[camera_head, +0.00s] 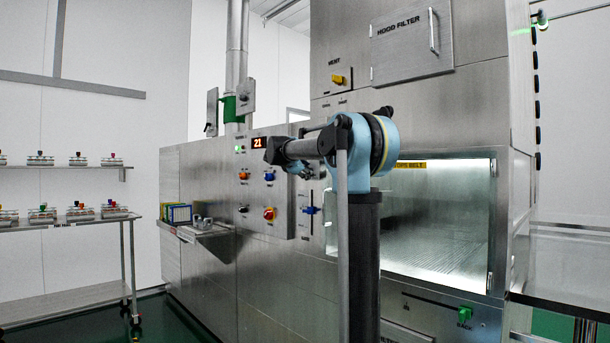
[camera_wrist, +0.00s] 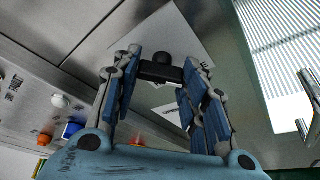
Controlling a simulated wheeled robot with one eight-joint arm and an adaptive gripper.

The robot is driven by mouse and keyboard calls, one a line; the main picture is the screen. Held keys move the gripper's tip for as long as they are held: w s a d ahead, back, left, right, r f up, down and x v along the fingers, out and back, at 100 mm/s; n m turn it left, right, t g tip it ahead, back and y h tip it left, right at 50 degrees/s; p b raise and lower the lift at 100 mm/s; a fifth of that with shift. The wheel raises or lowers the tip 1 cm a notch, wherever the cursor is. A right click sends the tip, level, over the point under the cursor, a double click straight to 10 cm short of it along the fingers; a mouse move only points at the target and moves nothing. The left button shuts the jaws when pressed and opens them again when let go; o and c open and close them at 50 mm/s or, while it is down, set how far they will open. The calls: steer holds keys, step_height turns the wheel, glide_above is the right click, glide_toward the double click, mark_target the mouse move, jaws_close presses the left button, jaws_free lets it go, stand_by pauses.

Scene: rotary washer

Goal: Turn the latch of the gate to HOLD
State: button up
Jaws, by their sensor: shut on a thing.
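In the wrist view, a black latch (camera_wrist: 160,72) with a round knob and a short crossbar sits in front of a pale grey plate (camera_wrist: 176,32). My gripper (camera_wrist: 163,64) has its blue padded fingers on both ends of the crossbar and is shut on it. Small dark lettering shows on the plate beside the right finger and lower between the fingers. It is too small and partly covered to read, so the latch's setting cannot be told.
The control panel (camera_head: 266,190) has several coloured knobs and a red display reading 21. A blue-handled slider (camera_head: 311,210) is close by on its right. A small shelf (camera_head: 205,232) holds yellow-blue boxes. The lit washer chamber (camera_head: 440,225) is at right; a rack (camera_head: 75,295) stands left.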

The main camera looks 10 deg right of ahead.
steer(key=shift+f+m+t+h, duration=0.15)
steer(key=shift+m+t+h, duration=0.55)
steer(key=shift+m, duration=1.95)
steer(key=shift+f+m+t+h, duration=0.1)
steer(key=shift+m+t+h, duration=0.6)
steer(key=shift+m, duration=2)
steer(key=shift+f+m+t+h, duration=0.15)
steer(key=shift+m+t+h, duration=0.5)
steer(key=shift+m, duration=2)
steer(key=shift+m+t, duration=0.25)
steer(key=shift+m, duration=0.05)
steer(key=o, duration=1.1)
steer(key=shift+c, duration=0.2)
steer(key=shift+s+a, duration=0.1)
steer(key=v, duration=1.1)
steer(key=shift+s+a, duration=0.2)
steer(key=shift+s, duration=0.1)
